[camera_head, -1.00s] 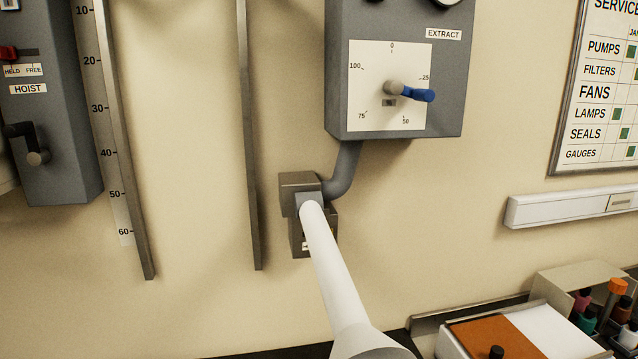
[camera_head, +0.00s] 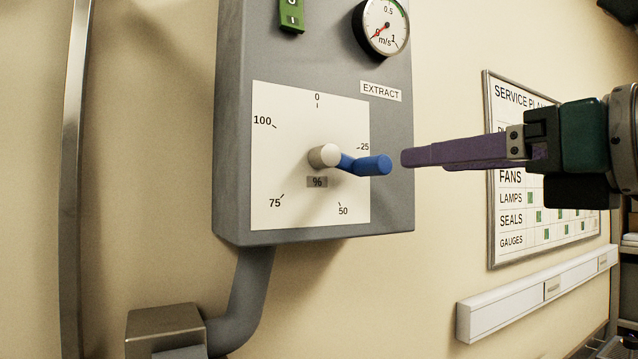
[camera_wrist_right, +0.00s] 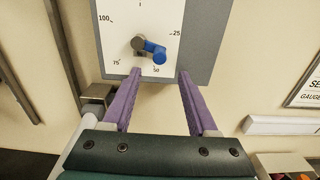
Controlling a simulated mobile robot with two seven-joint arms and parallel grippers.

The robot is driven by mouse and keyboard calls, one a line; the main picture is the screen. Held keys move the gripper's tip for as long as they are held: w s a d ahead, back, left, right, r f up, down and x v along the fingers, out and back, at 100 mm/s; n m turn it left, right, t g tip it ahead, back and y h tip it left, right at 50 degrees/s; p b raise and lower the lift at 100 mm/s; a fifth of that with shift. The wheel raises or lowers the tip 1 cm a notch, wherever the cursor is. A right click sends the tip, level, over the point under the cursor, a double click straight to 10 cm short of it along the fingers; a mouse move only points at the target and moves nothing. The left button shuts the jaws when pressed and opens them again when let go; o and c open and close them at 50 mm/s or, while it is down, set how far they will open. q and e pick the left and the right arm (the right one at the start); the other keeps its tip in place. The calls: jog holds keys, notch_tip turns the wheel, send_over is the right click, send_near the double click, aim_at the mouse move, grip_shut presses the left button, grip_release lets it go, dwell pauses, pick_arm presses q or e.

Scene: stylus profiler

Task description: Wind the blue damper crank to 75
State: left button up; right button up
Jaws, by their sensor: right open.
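The blue damper crank (camera_head: 372,165) sticks out from a pale hub (camera_head: 324,156) on a white dial plate (camera_head: 310,205) marked 0, 25, 50, 75, 100. In the head view its arm points right, a little below the 25 mark. My right gripper (camera_head: 404,158) comes in from the right, its purple fingers just right of the crank handle and apart from it. In the right wrist view the crank (camera_wrist_right: 155,50) lies ahead, between the lines of the two open, empty fingers (camera_wrist_right: 158,85). My left gripper is not in view.
The dial is on a grey EXTRACT box (camera_head: 395,140) with a round gauge (camera_head: 382,25) and a green label (camera_head: 291,14) above. A grey pipe (camera_head: 245,300) runs down below. A service board (camera_head: 490,235) and white wall trunking (camera_head: 535,295) are at right.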

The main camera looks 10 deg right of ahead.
aim_at(385, 161)
jog(key=p+x, duration=0.2)
jog(key=x, duration=0.2)
jog(key=p+x, duration=0.3)
jog(key=x, duration=0.1)
jog(key=shift+r+p, duration=0.2)
jog(key=shift+p, duration=0.15)
jog(key=shift+w+a+f+p, duration=0.1)
jog(key=shift+w+a+p, duration=0.05)
jog(key=shift+w, duration=0.2)
jog(key=shift+w+a+f+p, duration=0.15)
jog(key=shift+w+a, duration=0.05)
jog(key=shift+w, duration=0.2)
grip_shut()
